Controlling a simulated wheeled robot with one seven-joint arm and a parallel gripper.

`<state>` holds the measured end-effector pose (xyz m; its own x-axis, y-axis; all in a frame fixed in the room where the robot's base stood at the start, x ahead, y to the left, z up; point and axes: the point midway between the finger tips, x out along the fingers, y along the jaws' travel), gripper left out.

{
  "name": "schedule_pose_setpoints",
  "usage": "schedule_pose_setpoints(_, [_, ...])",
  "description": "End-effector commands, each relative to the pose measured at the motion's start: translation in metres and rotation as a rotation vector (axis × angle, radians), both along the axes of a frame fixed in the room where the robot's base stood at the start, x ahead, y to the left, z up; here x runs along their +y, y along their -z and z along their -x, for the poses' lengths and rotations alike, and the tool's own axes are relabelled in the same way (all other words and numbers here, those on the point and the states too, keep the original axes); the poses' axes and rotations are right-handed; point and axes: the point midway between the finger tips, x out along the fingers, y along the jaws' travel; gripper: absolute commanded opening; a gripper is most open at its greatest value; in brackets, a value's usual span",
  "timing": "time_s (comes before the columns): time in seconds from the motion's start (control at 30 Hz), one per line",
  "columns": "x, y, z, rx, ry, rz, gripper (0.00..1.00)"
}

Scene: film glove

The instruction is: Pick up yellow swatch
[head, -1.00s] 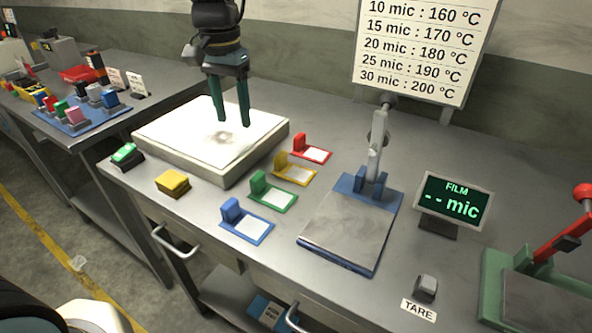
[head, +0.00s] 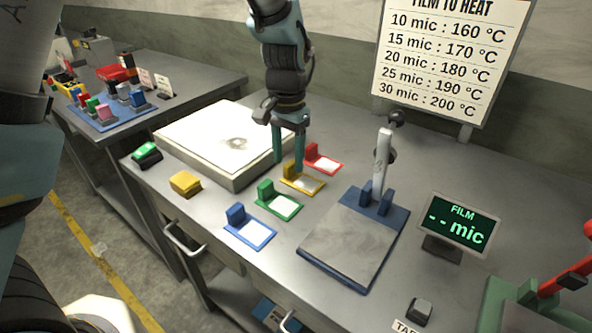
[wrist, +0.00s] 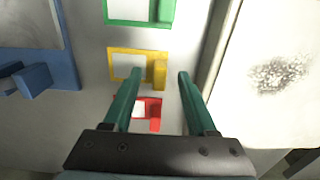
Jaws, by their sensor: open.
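The yellow swatch (head: 301,182) lies flat on the bench between the green swatch (head: 277,202) and the red swatch (head: 323,159). It is a yellow frame with a pale window and a raised yellow block at one end. My gripper (head: 288,168) is open and points down close to the yellow block, with nothing held. In the wrist view the yellow swatch (wrist: 159,73) sits just past the tips of my gripper (wrist: 159,75), its block between the finger lines. The red swatch (wrist: 154,113) shows between the fingers there. Contact cannot be told.
A white-topped slab (head: 200,170) stands left of the swatches. A blue swatch (head: 250,234) lies at the front. A grey plate with a blue base and upright lever (head: 340,250) stands to the right, near the film display (head: 458,222). A yellow block (head: 185,183) sits at the front left.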

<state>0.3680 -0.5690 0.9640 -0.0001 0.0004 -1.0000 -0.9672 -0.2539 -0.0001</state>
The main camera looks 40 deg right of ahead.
Motion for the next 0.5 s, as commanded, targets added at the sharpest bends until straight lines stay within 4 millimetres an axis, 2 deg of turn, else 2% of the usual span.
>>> schedule_pose_setpoints(0.2, [0.001,0.022,0.0,0.0,0.0,-0.001,0.57])
schedule_pose_setpoints(0.43, [0.0,0.025,0.0,0.0,0.0,0.001,0.57])
schedule_pose_setpoints(0.5, [0.0,0.024,0.0,0.0,0.0,0.0,0.51])
